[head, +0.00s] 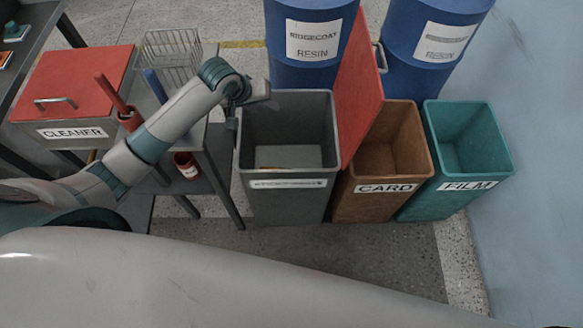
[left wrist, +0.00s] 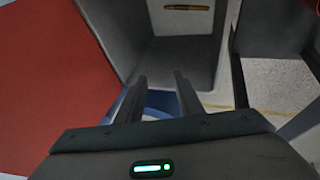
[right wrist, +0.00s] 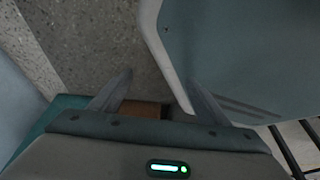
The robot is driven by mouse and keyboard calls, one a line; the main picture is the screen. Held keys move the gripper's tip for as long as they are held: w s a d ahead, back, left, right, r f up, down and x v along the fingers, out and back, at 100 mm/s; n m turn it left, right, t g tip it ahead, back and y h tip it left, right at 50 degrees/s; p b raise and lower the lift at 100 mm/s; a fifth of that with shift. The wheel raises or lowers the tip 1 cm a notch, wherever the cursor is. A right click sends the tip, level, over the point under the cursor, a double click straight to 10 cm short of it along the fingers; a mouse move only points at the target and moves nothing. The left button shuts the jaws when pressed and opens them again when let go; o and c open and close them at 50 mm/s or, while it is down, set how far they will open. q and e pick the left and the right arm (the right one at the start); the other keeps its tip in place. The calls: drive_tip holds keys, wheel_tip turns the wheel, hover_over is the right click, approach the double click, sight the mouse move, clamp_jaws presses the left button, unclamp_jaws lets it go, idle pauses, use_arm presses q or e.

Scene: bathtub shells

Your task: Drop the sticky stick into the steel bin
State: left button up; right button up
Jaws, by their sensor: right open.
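The steel bin (head: 287,205) is the grey open bin with a white label in the middle of the head view; its inside also shows in the left wrist view (left wrist: 185,55). A thin yellow-brown stick (left wrist: 187,8) lies on the bin's floor in the left wrist view. In the head view a small brownish strip (head: 270,168) shows low inside the bin. My left gripper (head: 262,100) is over the bin's back left rim; its fingers (left wrist: 158,88) are apart with nothing between them. My right gripper (right wrist: 158,90) is open and empty, away from the bin.
The brown CARD bin (head: 370,206) and teal FILM bin (head: 455,195) stand to the right. A red panel (head: 360,85) rises beside the steel bin. Blue drums (head: 310,75) stand behind. A table at left holds a red-lidded CLEANER box (head: 75,85) and wire basket (head: 168,50).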

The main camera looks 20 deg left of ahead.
use_arm(q)
drive_tip(key=v, duration=0.8)
use_arm(e)
drive_tip(key=w, duration=0.3)
drive_tip(key=shift+w+a+r+t, duration=0.15)
drive_tip(key=shift+a+r+t, duration=0.15)
use_arm(q)
drive_tip(key=shift+r, duration=0.1)
use_arm(e)
drive_tip(key=shift+s+f, duration=0.1)
drive_tip(key=shift+s, duration=0.75)
